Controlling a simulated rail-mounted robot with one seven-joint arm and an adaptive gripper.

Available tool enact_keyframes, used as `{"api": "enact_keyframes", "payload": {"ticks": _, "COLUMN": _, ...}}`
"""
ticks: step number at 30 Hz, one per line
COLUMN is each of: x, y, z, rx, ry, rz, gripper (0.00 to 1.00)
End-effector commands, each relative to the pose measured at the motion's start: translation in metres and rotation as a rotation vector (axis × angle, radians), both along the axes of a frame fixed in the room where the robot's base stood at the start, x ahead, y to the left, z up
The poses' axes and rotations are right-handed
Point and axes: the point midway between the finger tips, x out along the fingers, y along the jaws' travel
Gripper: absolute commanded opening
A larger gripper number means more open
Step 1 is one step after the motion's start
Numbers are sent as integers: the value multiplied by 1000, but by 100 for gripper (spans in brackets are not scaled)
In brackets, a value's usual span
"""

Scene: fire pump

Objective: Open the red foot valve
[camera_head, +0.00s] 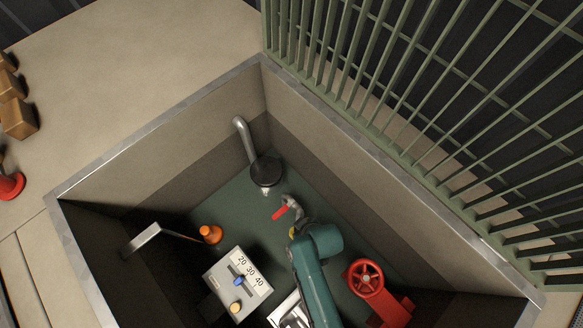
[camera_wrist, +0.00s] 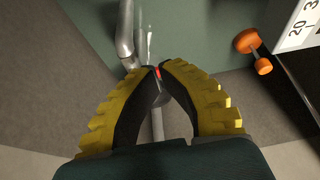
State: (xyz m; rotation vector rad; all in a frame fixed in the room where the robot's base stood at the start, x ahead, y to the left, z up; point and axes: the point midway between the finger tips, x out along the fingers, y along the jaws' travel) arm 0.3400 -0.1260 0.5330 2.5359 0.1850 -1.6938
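A short red lever (camera_head: 279,213) sits on a bent metallic valve fitting (camera_head: 291,203) in the pit. My gripper (camera_head: 293,230), with yellow showing, is just below and right of it in the head view. In the wrist view the yellow-and-black fingers of my gripper (camera_wrist: 159,67) curve together and their tips nearly meet. A small bit of red (camera_wrist: 158,72) shows at the tips, with the rest hidden. I cannot tell whether the fingers touch it. A larger red handwheel (camera_head: 366,279) stands to the right, apart from my gripper.
A grey pipe (camera_head: 244,140) runs down to a dark round base (camera_head: 266,172). An orange knob (camera_head: 210,233) and a white gauge box (camera_head: 238,284) marked 20 30 40 lie left of my arm. Pit walls enclose the area, with a green railing (camera_head: 430,130) along the right.

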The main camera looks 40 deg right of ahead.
Motion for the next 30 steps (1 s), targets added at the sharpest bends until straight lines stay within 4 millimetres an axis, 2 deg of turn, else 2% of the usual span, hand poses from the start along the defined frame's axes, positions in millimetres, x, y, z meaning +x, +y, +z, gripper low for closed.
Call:
{"api": "enact_keyframes", "payload": {"ticks": 1, "x": -9, "y": -3, "z": 11, "rx": 3, "ry": 9, "rz": -16, "gripper": 0}}
{"api": "enact_keyframes", "payload": {"ticks": 3, "x": -15, "y": -5, "z": 11, "rx": 5, "ry": 16, "rz": -27, "gripper": 0}}
{"api": "enact_keyframes", "payload": {"ticks": 16, "x": -11, "y": -7, "z": 3, "rx": 4, "ry": 13, "rz": -31, "gripper": 0}}
{"api": "enact_keyframes", "payload": {"ticks": 20, "x": -4, "y": -6, "z": -17, "rx": 3, "ry": 12, "rz": -30, "gripper": 0}}
{"api": "enact_keyframes", "payload": {"ticks": 30, "x": 24, "y": -3, "z": -89, "rx": 3, "ry": 12, "rz": -30, "gripper": 0}}
